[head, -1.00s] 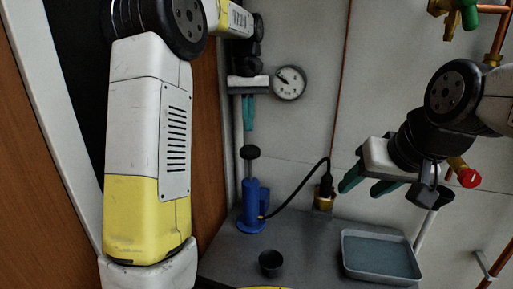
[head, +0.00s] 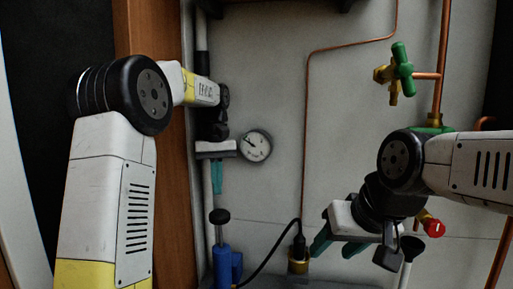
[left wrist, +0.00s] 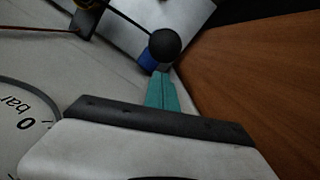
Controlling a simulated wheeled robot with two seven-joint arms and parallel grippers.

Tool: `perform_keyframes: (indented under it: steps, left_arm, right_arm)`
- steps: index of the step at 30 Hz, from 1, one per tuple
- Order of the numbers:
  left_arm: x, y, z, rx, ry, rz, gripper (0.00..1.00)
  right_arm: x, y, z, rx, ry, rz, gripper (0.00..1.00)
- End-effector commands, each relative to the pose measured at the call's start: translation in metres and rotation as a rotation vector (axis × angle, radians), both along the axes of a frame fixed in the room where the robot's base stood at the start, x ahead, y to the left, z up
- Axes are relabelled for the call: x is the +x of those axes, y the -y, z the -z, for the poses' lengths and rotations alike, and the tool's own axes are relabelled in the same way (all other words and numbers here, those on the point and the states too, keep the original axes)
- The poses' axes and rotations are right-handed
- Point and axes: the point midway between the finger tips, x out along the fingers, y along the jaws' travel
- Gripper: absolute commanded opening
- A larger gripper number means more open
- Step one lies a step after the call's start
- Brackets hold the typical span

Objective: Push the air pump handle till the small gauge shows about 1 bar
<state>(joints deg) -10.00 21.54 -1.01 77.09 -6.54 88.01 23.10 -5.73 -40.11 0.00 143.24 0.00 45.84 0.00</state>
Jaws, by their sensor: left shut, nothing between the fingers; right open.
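The blue air pump (head: 227,266) stands low in the head view, cut by the bottom edge. Its black handle knob (head: 220,216) is up on the rod. My left gripper (head: 217,190) is shut and empty, pointing down just above the knob with a small gap. In the left wrist view the knob (left wrist: 165,44) shows just beyond the shut teal fingers (left wrist: 158,78). The small round gauge (head: 255,146) is right of my left gripper; its needle points to the upper left, the value unreadable. My right gripper (head: 331,246) is open and empty at the right.
A black hose (head: 268,260) runs from the pump to a brass fitting (head: 298,264), close to my right gripper. A green-handled valve (head: 402,64) and copper pipes are at the upper right. A red knob (head: 434,228) is beyond my right gripper. A wooden panel (head: 160,190) stands at the left.

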Motion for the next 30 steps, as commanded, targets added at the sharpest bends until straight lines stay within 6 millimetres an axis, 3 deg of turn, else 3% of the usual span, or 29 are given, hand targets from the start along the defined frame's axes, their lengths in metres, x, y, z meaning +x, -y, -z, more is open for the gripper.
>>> perform_keyframes:
  steps: [8,18,30]
  left_arm:
    - [-0.001,0.0,-0.002,0.0,0.001,0.0,0.0]
    - [-0.031,0.008,-0.044,-0.001,-0.001,0.003,0.0]
    - [-0.032,0.008,-0.037,0.0,-0.004,0.001,0.0]
  right_arm:
    - [0.0,0.0,0.0,0.0,0.0,0.0,0.51]
    - [0.0,0.0,0.0,0.0,0.0,0.0,0.51]
    - [0.0,0.0,0.0,0.0,0.0,0.0,0.51]
